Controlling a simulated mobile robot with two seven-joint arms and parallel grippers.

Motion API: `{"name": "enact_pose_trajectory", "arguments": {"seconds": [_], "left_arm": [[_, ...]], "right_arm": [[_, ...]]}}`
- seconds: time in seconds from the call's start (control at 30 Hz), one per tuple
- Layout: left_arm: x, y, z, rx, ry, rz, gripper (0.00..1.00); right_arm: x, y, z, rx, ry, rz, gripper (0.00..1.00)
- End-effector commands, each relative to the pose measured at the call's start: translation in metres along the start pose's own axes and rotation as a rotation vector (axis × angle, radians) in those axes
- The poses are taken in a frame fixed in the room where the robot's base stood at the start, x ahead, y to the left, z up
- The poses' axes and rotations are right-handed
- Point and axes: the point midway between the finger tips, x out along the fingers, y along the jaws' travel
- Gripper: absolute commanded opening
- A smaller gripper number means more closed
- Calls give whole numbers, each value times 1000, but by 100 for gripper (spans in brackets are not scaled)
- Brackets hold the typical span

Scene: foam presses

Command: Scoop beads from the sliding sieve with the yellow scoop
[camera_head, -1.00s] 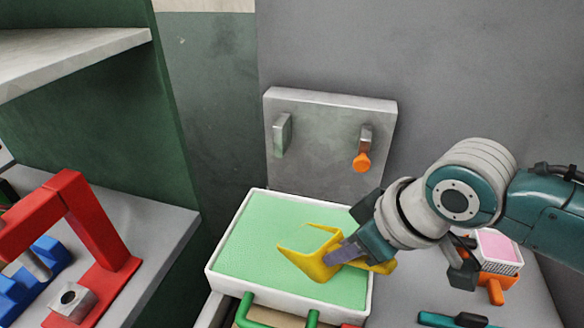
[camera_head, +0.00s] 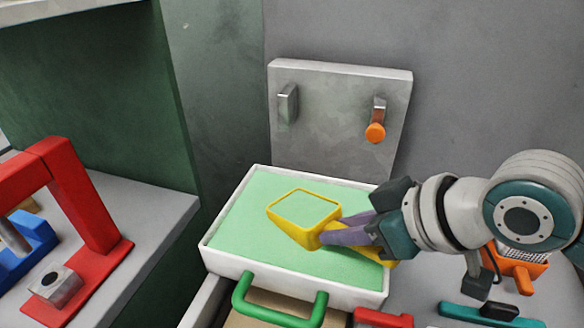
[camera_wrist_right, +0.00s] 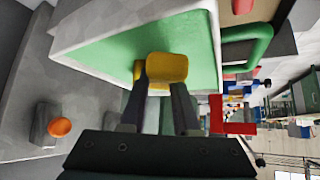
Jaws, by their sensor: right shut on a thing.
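The sliding sieve (camera_head: 225,262) is a white-walled tray with a green handle (camera_head: 262,312) at its front. A flat bed of pale green beads (camera_head: 245,232) fills it. My right gripper (camera_head: 345,235) is shut on the yellow scoop (camera_head: 308,238) and holds it over the right part of the beads. The scoop's open mouth faces up and green shows inside its rim. I cannot tell whether it touches the beads. In the right wrist view the scoop (camera_wrist_right: 167,68) sits between the fingertips, in front of the green bed. My left gripper is not in view.
A grey wall panel (camera_head: 330,125) with a metal hook and an orange knob (camera_head: 376,133) stands behind the sieve. A red frame (camera_head: 75,195) and a blue block (camera_head: 25,245) are at left. An orange-handled sieve (camera_head: 515,262) and a teal-handled tool (camera_head: 490,314) lie at right.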

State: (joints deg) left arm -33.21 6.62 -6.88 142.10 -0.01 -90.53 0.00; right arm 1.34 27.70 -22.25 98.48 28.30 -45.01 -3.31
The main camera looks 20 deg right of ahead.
Motion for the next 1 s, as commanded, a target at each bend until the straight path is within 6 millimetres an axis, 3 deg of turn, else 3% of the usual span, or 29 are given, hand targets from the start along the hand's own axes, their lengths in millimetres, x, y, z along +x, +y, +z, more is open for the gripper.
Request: {"name": "enact_pose_trajectory", "arguments": {"seconds": [0.37,0.67,0.73,1.0], "left_arm": [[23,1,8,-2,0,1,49],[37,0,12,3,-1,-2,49],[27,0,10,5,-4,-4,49],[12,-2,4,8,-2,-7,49]], "right_arm": [[24,0,-15,0,60,0,0],[0,0,-3,-1,291,0,0],[-11,1,-13,-1,309,1,0],[-29,1,-21,0,346,0,0]]}}
